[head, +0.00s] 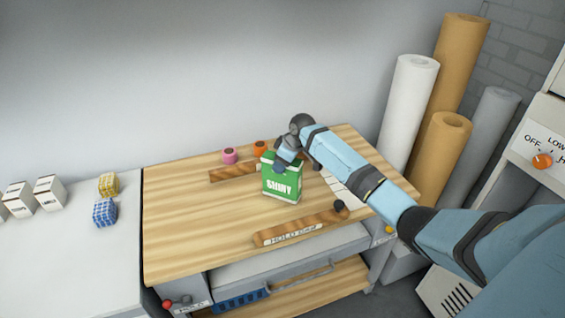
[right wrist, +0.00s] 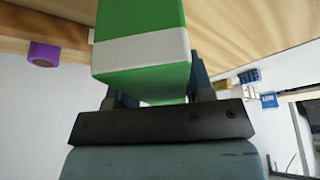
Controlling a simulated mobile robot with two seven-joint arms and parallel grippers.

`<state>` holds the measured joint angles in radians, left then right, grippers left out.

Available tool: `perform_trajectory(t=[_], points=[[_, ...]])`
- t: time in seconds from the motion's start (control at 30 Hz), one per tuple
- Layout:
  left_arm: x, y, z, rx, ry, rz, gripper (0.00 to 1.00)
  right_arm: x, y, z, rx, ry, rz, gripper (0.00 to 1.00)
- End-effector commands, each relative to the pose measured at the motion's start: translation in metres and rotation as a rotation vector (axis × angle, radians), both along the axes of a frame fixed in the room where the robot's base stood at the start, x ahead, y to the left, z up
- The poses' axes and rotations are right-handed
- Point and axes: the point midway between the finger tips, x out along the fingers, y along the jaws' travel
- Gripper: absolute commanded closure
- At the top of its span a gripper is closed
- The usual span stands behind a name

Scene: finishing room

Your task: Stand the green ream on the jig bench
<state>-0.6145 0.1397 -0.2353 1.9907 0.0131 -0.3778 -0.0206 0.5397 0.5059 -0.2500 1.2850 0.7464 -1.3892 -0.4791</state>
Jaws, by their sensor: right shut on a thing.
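The green ream (head: 282,184) is a green box with a white "SHINY" label, upright over the jig bench (head: 190,220), a wooden-topped bench. My right gripper (head: 285,158) is shut on the upper part of the ream. In the right wrist view the ream (right wrist: 142,45) sits between the fingers, green with a pale band. I cannot tell whether its base touches the bench top. My left gripper is not in view.
A "HOLD" wooden bar (head: 300,228) lies in front of the ream, another wooden strip (head: 232,173) behind. Pink (head: 230,155) and orange (head: 260,148) rolls stand at the back. Tall paper rolls (head: 408,110) stand at right. The bench's left part is clear.

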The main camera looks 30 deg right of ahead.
Motion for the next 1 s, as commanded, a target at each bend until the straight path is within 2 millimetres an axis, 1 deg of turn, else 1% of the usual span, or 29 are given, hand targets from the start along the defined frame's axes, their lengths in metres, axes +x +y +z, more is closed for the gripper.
perform_trajectory(t=[0.1,0.13,0.17,0.2,0.23,0.5,0.63,0.77,1.0], points=[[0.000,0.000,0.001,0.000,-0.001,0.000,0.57,0.001,0.000,-0.001,0.001,-0.003,0.000,1.00],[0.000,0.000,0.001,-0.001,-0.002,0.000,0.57,0.000,0.000,-0.003,0.000,0.000,0.000,0.48],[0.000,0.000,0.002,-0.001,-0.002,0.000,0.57,0.000,0.000,-0.003,0.000,0.000,0.000,0.41],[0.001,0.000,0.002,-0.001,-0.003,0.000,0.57,0.000,0.000,-0.003,0.000,0.000,0.000,0.32],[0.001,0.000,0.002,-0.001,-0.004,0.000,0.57,0.000,0.000,-0.003,0.000,0.000,0.000,0.27],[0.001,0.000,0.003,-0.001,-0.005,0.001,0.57,0.000,0.000,-0.002,0.000,0.000,0.000,0.27],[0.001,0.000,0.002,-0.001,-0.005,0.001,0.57,-0.002,-0.002,0.007,0.000,-0.001,0.000,0.27],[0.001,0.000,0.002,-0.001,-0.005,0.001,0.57,-0.010,-0.007,0.029,-0.002,-0.004,0.001,0.27],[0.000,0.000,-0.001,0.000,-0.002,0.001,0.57,-0.026,-0.017,0.077,-0.002,-0.003,0.000,0.27]])
